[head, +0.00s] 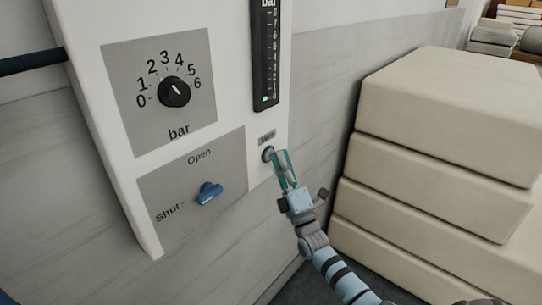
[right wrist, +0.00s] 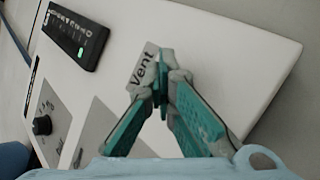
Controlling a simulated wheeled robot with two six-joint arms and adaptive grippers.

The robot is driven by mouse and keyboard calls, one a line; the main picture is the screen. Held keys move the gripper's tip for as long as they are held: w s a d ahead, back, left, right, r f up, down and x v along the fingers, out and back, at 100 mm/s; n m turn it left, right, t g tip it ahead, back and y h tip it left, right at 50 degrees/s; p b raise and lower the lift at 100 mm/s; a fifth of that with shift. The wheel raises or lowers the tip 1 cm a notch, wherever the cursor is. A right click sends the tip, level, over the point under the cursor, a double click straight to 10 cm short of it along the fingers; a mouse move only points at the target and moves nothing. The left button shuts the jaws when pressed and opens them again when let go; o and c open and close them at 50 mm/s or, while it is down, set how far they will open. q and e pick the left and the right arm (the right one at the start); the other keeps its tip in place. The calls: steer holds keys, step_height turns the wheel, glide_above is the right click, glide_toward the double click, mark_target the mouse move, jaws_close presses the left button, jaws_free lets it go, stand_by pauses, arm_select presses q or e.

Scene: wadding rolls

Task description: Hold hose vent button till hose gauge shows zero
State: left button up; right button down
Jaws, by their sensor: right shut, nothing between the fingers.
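The vent button (head: 267,154) is a small dark round button on the white panel, under the Vent label (head: 267,137). My right gripper (head: 278,156) is shut and empty, its teal fingertips at the button's right edge in the head view. In the right wrist view the shut fingertips (right wrist: 161,82) stand just beside the Vent label (right wrist: 143,68) and hide the button. I cannot tell whether it is pressed in. The hose gauge (head: 267,50) is a dark upright bar scale with one green light low on it. It also shows in the right wrist view (right wrist: 72,32).
Stacked cream wadding blocks (head: 440,110) stand close to the right of my arm. A dark bar (head: 30,61) meets the panel's left side.

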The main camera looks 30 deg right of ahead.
stand_by(0.5)
steer(key=shift+s+d+p, duration=0.25)
steer(key=shift+s+p, duration=0.5)
steer(key=shift+s, duration=0.05)
steer(key=s+p, duration=0.1)
steer(key=s, duration=0.1)
steer(key=s+d+p, duration=0.1)
steer(key=s+p, duration=0.1)
steer(key=shift+s+d, duration=0.2)
steer(key=shift+s, duration=0.2)
